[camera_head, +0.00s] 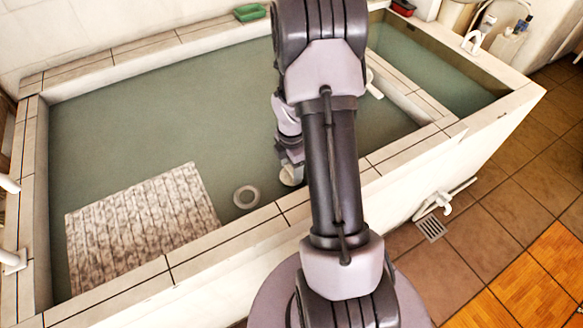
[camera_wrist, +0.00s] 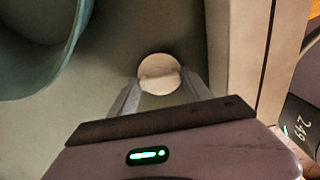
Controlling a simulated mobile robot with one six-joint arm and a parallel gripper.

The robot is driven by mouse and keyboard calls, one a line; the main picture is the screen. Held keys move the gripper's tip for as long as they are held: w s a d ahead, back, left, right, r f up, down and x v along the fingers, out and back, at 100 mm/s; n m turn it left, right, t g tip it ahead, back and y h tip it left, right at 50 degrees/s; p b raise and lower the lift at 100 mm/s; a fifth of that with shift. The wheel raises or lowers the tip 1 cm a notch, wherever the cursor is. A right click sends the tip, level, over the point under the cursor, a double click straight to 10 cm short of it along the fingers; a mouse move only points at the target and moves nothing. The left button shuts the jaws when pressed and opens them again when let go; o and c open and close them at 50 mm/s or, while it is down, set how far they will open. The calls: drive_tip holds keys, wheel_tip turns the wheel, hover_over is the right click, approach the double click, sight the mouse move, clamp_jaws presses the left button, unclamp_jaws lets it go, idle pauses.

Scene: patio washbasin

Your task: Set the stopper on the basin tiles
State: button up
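The stopper looks like a round cream disc (camera_wrist: 160,70) in the wrist view, between the tips of my gripper (camera_wrist: 161,82). A finger lies close along each side of it; I cannot tell whether they press on it. In the head view my gripper (camera_head: 291,164) points down inside the basin near its front wall, with the pale stopper (camera_head: 288,178) at its tips, partly hidden by my arm. I cannot tell whether the stopper rests on the basin floor. The basin tiles (camera_head: 225,233) form the flat rim just in front.
A ribbed washboard (camera_head: 145,215) lies at the basin's left front. A pale ring (camera_head: 246,197) is on the basin floor left of my gripper. A teal rounded vessel (camera_wrist: 35,50) is close by in the wrist view. A green dish (camera_head: 250,12) sits on the back rim.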

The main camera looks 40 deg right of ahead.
sight(291, 170)
drive_tip(key=shift+o, duration=1.3)
drive_tip(key=w+a+r+m+t+p, duration=0.1)
drive_tip(key=a+r+m+p, duration=0.15)
drive_tip(key=r, duration=0.75)
drive_tip(key=a+r+m+p, duration=0.1)
drive_tip(key=a+r+p, duration=0.15)
drive_tip(key=r, duration=0.65)
drive_tip(key=s+a+r+m+t, duration=0.25)
drive_tip(key=a+r+m, duration=0.45)
drive_tip(key=a+r, duration=0.4)
drive_tip(key=s+a+r+m+t+y, duration=0.2)
drive_tip(key=s+a+r+m, duration=0.4)
drive_tip(key=s+a+m, duration=0.3)
drive_tip(key=shift+s+a+p, duration=0.35)
drive_tip(key=shift+s+a, duration=0.6)
drive_tip(key=shift+a, duration=0.2)
